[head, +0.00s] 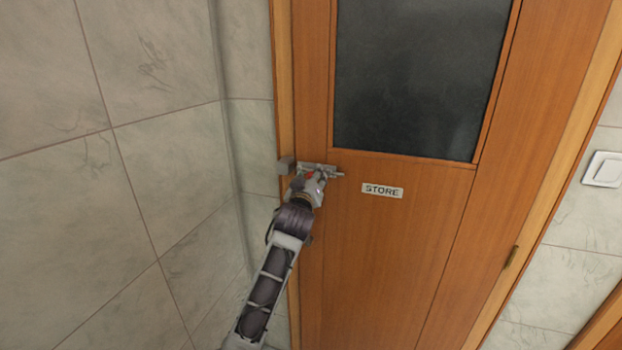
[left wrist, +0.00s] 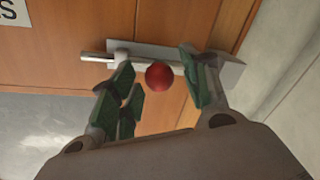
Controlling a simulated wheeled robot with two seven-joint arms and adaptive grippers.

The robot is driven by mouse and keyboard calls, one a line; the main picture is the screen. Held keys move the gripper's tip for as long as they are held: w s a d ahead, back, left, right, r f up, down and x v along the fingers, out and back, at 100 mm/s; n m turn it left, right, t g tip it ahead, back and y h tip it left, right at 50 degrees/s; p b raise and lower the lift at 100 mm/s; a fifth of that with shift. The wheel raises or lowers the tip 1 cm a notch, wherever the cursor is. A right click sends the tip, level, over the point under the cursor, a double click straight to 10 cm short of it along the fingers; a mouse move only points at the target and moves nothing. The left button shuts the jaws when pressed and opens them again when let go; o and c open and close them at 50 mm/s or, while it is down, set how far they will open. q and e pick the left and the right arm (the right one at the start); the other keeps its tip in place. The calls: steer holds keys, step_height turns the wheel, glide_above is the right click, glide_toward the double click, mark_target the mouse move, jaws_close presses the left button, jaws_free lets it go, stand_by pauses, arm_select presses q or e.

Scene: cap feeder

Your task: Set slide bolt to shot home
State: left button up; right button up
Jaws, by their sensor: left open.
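The slide bolt (head: 328,170) is a grey metal bolt on the wooden door, near the door's left edge and just left of the STORE sign. Its rod (left wrist: 96,57) sticks out on the sign side in the left wrist view. The red knob (left wrist: 158,75) sits between the fingers of my left gripper (left wrist: 158,78), which is open around it; I cannot tell whether either finger touches it. In the head view the left gripper (head: 311,180) is in front of the bolt and hides part of it. A grey block (head: 287,164) is on the door frame, left of the bolt. My right gripper is out of view.
The door (head: 400,260) has a dark glass panel (head: 415,75) above and a STORE sign (head: 382,191) beside the bolt. A tiled wall (head: 160,150) stands close on the left. A light switch (head: 604,169) is on the right wall.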

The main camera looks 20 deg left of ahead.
mark_target(301, 169)
arm_select(q)
steer(key=shift+c, duration=0.2)
jaws_close()
steer(key=shift+a+p, duration=0.55)
steer(key=shift+a, duration=1.35)
steer(key=shift+d, duration=0.1)
steer(key=shift+c, duration=1.8)
jaws_free()
steer(key=o, duration=0.4)
steer(key=shift+a, duration=0.25)
